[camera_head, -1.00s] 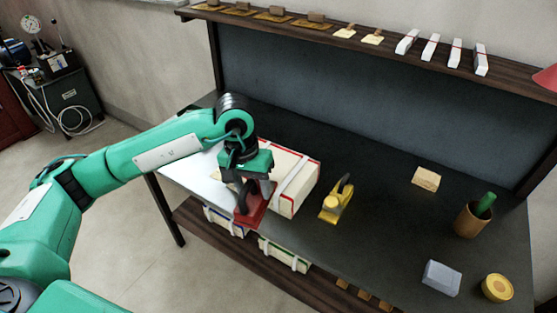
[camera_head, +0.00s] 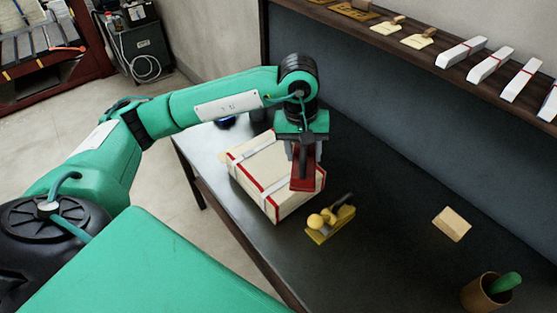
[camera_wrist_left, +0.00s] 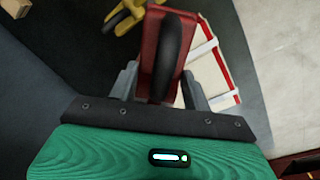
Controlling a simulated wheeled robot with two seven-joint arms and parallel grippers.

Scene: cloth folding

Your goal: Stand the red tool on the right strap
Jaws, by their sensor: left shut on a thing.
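My left gripper (camera_head: 303,150) is shut on the red tool (camera_head: 304,175) and holds it over the right end of a cream box. In the left wrist view the red tool (camera_wrist_left: 157,45), with a dark handle, sits between the fingers. The box (camera_head: 262,187) has red edges and pale straps, and lies on the dark table. The right strap is partly hidden by the tool and gripper; a strap also shows in the wrist view (camera_wrist_left: 203,50). I cannot tell whether the tool touches the strap. My right gripper is out of view.
A yellow tool (camera_head: 331,222) stands just right of the box. A tan block (camera_head: 452,224) and a brown cup (camera_head: 482,292) with a green item are farther right. A blue object (camera_head: 227,122) is behind the box. A shelf (camera_head: 457,71) with white pieces runs above.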

